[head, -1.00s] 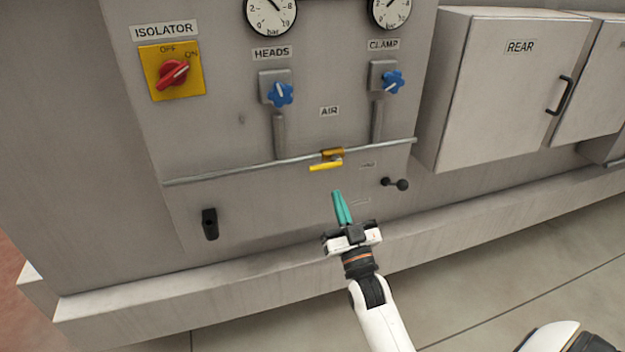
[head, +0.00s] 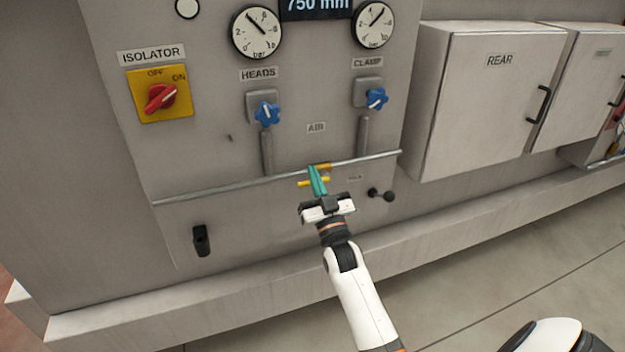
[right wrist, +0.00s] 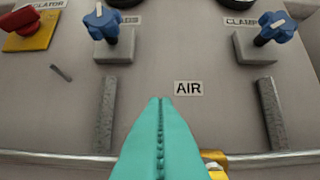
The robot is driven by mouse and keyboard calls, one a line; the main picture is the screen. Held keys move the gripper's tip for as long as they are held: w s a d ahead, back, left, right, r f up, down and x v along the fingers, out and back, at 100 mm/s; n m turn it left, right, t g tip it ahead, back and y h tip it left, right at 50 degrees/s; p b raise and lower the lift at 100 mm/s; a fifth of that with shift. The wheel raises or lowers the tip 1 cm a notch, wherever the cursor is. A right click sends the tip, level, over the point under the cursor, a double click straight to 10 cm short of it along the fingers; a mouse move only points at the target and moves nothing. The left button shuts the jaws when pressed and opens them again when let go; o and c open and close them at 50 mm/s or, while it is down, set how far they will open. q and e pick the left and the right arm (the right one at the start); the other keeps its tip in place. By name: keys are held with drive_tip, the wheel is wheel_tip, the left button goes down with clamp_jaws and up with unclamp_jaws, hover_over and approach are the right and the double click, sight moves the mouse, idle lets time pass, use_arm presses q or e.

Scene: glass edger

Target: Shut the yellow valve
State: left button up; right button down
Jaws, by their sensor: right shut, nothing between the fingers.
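The yellow valve (head: 305,184) sits on the horizontal pipe below the AIR label, its lever lying along the pipe. My right gripper (head: 315,172), with green fingers, is shut and empty. In the head view its fingers cross in front of the lever and hide its middle; I cannot tell whether they touch it. In the right wrist view the closed fingers (right wrist: 160,110) point at the panel below the AIR label, and part of the yellow valve (right wrist: 215,160) shows just right of them. My left gripper is not in view.
The pipe (head: 220,186) runs across the panel. Two blue knobs (head: 266,112) (head: 376,98) and a red isolator switch (head: 161,97) are above it. A black-knobbed lever (head: 388,196) is right of my gripper, and a black handle (head: 201,240) is lower left.

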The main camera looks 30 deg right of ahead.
sight(308, 183)
drive_tip(key=shift+w+d+f, duration=0.1)
drive_tip(key=shift+w+f, duration=0.25)
drive_tip(key=shift+f, duration=0.55)
drive_tip(key=shift+w+d+f, duration=0.1)
drive_tip(key=shift+w+f, duration=0.25)
drive_tip(key=shift+f, duration=0.5)
